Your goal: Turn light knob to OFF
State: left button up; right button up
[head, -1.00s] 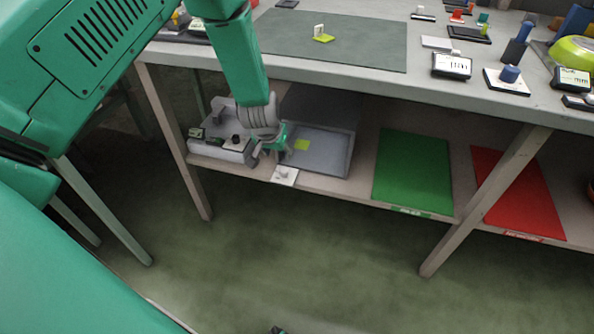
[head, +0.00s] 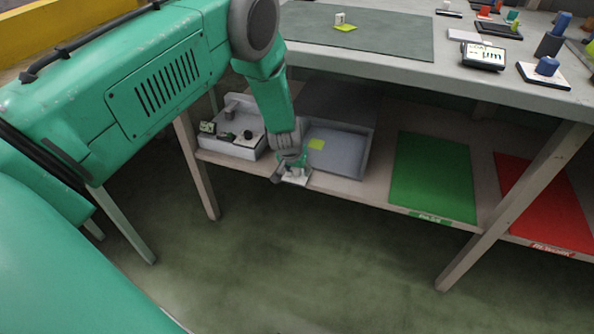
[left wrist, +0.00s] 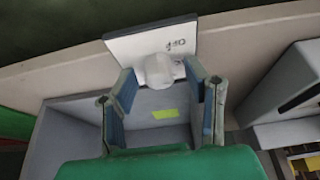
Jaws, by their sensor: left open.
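The light knob (left wrist: 158,70) is a white rounded knob on a white plate (left wrist: 130,42) with dark lettering that seems to read OFF. The plate sits at the front edge of the lower shelf, and it shows in the head view (head: 302,181), partly covered by my gripper. My left gripper (head: 291,177) is open and right at the plate. In the left wrist view its two fingers (left wrist: 160,82) stand on either side of the knob, with no clear contact on it. Which way the knob points is hard to tell. My right gripper is out of view.
A grey tray (head: 350,165) with a yellow-green piece (head: 316,144) lies behind the plate. A white device box (head: 245,148) stands left of it. Green (head: 433,178) and red (head: 540,205) mats lie to the right. The tabletop (head: 450,68) overhangs the shelf.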

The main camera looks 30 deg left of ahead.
pick_arm(q)
jog(key=shift+c, duration=0.4)
grip_shut()
jog(key=shift+d+r+n+y+p, duration=0.1)
jog(key=shift+n+y+p, duration=0.25)
jog(key=shift+n, duration=0.35)
jog(key=shift+n+y, duration=0.25)
jog(key=shift+n, duration=0.45)
jog(key=n+b, duration=0.1)
jog(key=n, duration=0.1)
jog(key=shift+w+n+g+y, duration=0.1)
jog(key=shift+n+g+y, duration=0.2)
jog(key=shift+g+y, duration=0.1)
jog(key=shift+n+g+y+b, duration=0.3)
jog(key=shift+n+g+b, duration=0.2)
jog(key=shift+n+b, duration=0.9)
jog(key=shift+d+n, duration=0.1)
jog(key=shift+n, duration=0.3)
